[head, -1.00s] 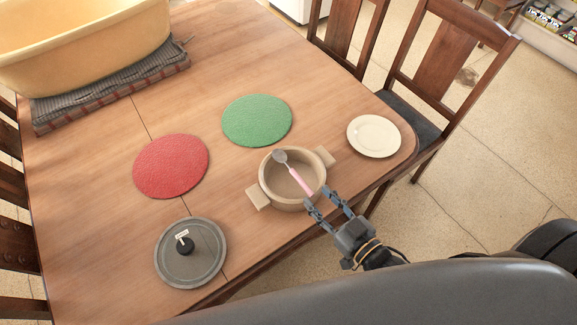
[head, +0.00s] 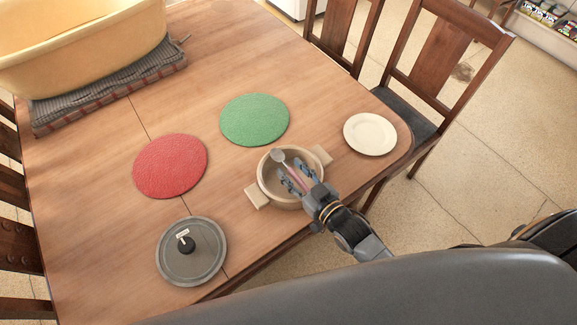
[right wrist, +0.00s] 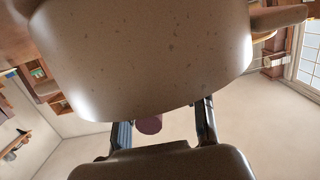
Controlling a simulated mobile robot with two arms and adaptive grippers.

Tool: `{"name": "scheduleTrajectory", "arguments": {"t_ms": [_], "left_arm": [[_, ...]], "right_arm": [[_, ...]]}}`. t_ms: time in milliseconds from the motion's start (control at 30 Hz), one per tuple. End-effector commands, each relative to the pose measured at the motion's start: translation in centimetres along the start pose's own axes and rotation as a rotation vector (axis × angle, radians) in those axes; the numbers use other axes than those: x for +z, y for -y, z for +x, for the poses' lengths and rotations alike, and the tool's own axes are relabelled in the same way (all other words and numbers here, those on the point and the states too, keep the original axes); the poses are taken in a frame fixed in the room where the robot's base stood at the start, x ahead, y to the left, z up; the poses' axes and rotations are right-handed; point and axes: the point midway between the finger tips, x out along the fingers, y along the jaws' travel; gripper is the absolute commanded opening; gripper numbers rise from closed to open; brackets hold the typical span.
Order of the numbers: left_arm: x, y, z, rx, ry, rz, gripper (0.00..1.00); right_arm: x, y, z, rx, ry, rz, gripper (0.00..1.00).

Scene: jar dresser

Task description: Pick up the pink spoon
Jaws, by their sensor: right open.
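The pink spoon (head: 278,156) leans in the beige pot (head: 263,178), its grey bowl up at the far rim and its pink handle toward my right gripper. My right gripper (head: 291,174) is open over the pot, with its fingers on either side of the handle. The fingers partly hide the handle. In the right wrist view, the round pinkish end of the spoon's handle (right wrist: 149,124) shows between the two open fingers (right wrist: 163,118), nearer the left one. The pot's wall (right wrist: 145,55) fills the top there. My left gripper is not in view.
A grey lid (head: 205,262) lies left of the pot. A red mat (head: 170,165), a green mat (head: 255,119) and a white plate (head: 370,133) lie around it. A yellow tub (head: 80,50) stands at the far left. Chairs (head: 440,75) line the table's edge.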

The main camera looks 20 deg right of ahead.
Motion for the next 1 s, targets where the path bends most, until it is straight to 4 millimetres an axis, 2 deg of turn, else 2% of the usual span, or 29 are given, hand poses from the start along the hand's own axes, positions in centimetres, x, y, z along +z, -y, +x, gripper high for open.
{"name": "scheduleTrajectory", "arguments": {"t_ms": [67, 100, 267, 300, 733, 867, 1000], "left_arm": [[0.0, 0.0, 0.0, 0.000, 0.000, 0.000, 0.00], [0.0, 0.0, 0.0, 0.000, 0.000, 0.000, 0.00], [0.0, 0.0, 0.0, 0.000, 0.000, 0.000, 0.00], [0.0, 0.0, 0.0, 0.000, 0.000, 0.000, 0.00], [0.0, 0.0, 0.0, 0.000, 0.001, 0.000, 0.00], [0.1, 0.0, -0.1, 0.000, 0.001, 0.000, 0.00], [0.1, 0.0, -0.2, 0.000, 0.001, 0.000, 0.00]], "right_arm": [[0.0, 0.0, 0.0, 0.000, 0.000, 0.000, 0.41], [0.0, 0.0, 0.0, 0.000, 0.000, 0.000, 0.36], [0.0, 0.0, -0.1, 0.000, 0.000, 0.000, 0.04], [0.0, 0.0, -0.1, 0.000, 0.000, 0.000, 0.00], [-0.4, 0.0, -0.1, 0.000, -0.002, 0.000, 0.00], [-1.5, 0.0, -0.2, 0.000, -0.003, 0.000, 0.00], [-3.6, 0.3, -1.1, 0.000, -0.001, 0.002, 0.00]]}}
